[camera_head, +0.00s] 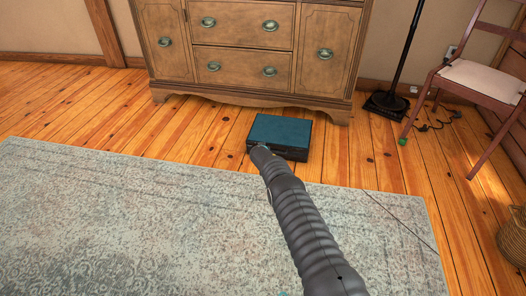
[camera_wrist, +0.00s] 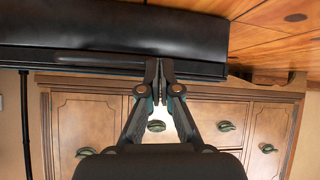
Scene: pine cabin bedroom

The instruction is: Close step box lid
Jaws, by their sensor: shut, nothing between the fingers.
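The step box (camera_head: 279,131) stands on the wooden floor in front of a dresser. It has a teal top and dark sides. Its lid appears to lie flat over the box, but I cannot tell whether a small gap is left. In the wrist view, which is upside down, the black front of the box (camera_wrist: 120,35) fills the upper left, with the thin lid edge (camera_wrist: 60,64) along it. My gripper (camera_wrist: 160,68) is shut and empty, its tips at the lid edge; contact is unclear. In the head view my arm mostly hides the gripper, at the box's near left edge.
The wooden dresser (camera_head: 245,60) stands just behind the box. A patterned rug (camera_head: 140,220) covers the floor in front. To the right are a dark stand base (camera_head: 386,104), a chair (camera_head: 482,82) and a wicker basket (camera_head: 514,237). Bare floor lies either side of the box.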

